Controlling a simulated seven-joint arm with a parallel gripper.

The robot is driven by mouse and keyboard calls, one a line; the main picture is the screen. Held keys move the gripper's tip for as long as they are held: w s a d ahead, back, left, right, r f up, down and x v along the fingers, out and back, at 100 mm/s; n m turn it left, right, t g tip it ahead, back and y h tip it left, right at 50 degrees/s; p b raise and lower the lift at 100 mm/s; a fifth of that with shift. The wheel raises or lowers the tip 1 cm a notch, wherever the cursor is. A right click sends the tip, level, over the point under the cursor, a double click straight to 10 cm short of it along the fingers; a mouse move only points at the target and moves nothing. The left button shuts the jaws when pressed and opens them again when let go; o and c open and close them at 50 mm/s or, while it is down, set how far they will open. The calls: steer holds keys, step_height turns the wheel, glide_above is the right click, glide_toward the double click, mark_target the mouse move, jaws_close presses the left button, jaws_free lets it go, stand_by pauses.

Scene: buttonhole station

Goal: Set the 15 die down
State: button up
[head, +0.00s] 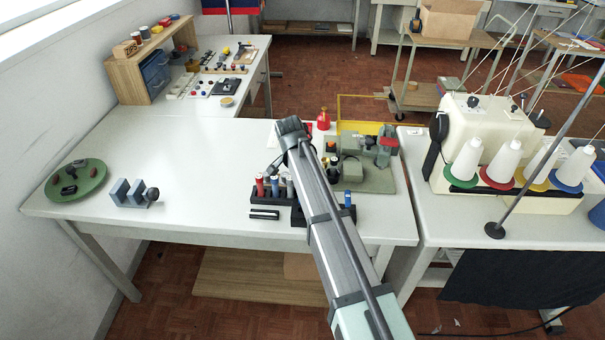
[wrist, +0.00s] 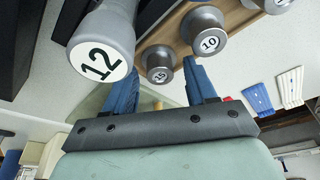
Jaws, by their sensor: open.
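In the wrist view, a small grey round die (wrist: 160,66) with a white number disc shows between and beyond my blue fingers; its number is small and looks like 15, but I cannot be sure. My gripper (wrist: 162,84) is open, with one finger on each side of this die in the picture. I cannot tell whether either finger touches it. In the head view my arm reaches over the table and hides the gripper and the die.
A grey die marked 12 (wrist: 104,62) looms close at the wrist view's upper left. A die marked 10 (wrist: 205,36) stands by a wooden strip (wrist: 238,24). In the head view, a black rack (head: 266,197) stands left of my arm; a green dish (head: 92,184) lies far left.

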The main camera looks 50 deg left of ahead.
steer(key=shift+r, duration=0.1)
steer(key=v, duration=1.2)
